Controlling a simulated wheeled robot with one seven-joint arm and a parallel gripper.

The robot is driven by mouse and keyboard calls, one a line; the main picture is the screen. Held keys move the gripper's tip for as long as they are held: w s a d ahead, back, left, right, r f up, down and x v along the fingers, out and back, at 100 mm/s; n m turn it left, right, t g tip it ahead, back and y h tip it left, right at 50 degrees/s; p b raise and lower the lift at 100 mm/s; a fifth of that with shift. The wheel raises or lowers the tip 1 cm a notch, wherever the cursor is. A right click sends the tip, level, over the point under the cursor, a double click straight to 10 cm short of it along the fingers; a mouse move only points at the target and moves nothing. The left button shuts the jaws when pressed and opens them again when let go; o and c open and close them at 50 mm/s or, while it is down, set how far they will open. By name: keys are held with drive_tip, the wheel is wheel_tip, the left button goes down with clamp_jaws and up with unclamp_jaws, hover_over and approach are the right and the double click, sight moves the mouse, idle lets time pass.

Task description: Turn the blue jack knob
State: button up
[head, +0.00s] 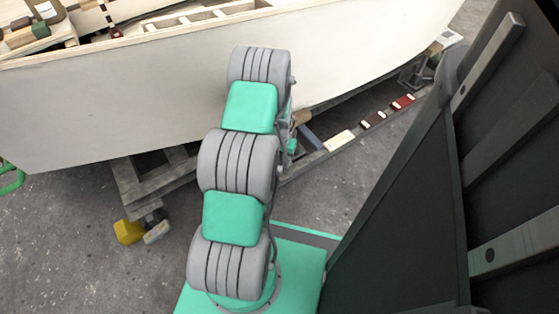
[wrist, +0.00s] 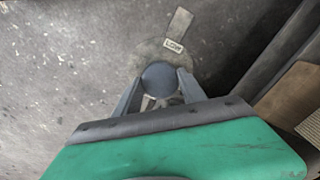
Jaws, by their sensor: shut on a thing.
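The blue jack knob (wrist: 160,75) is a dull blue-grey disc seen from above in the wrist view. It sits over a pale round base plate with a small printed label (wrist: 173,45) and a tab at its top. My gripper (wrist: 160,82) is shut on the knob, with one grey finger on its left side and one on its right. The lower part of the knob and the jack's stem are mostly hidden by the knob and fingers. In the head view my arm hides the knob and the fingers.
A pale plywood hull (head: 150,90) rests on a wooden cradle (head: 165,185) beyond my arm. Several small blocks, one dark red (head: 403,102), lie along a beam at right. A yellow block (head: 128,231) is at lower left. In the wrist view, wooden boards (wrist: 290,100) stand close at right.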

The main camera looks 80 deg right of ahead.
drive_tip(key=shift+m, duration=0.4)
drive_tip(key=m+p, duration=0.1)
drive_tip(key=m, duration=1.2)
drive_tip(key=shift+p, duration=0.4)
drive_tip(key=shift+m, duration=2)
drive_tip(key=o, duration=1.4)
